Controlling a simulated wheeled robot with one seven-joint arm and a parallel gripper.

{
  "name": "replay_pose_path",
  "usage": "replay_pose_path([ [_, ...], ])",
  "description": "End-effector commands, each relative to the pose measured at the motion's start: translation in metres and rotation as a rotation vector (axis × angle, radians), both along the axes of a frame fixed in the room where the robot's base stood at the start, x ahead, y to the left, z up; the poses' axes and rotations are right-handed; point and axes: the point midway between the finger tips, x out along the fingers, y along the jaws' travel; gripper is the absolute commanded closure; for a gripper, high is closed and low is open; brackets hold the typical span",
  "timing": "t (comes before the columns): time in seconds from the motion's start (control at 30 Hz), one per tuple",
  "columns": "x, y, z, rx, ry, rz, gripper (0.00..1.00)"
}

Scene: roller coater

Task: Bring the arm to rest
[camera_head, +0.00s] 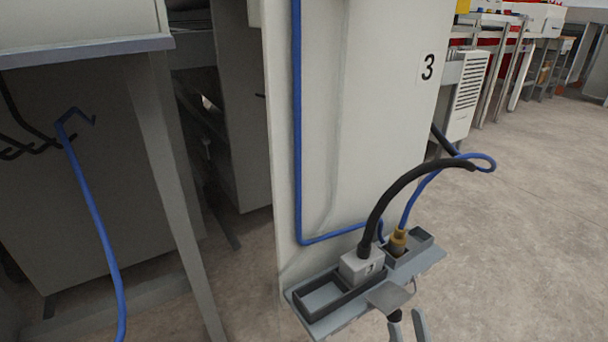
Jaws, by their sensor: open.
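My gripper (408,325) shows only in part at the bottom edge, right of centre. The rest of my arm is out of the picture.
The tray holds a light grey plug (361,267) with a black cable (400,183) and a brass connector (397,242) with a blue hose. A white machine panel (385,100) marked 3 stands behind. A grey table (90,48) is at left. Open floor (530,220) lies right.

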Motion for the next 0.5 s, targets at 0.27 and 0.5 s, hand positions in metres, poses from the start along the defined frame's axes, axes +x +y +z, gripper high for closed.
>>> replay_pose_path([
  [0.27, -0.025, -0.021, -0.007, -0.102, 0.251, -0.245, 0.57],
  [0.5, -0.085, -0.028, -0.016, -0.198, 0.511, -0.373, 0.57],
])
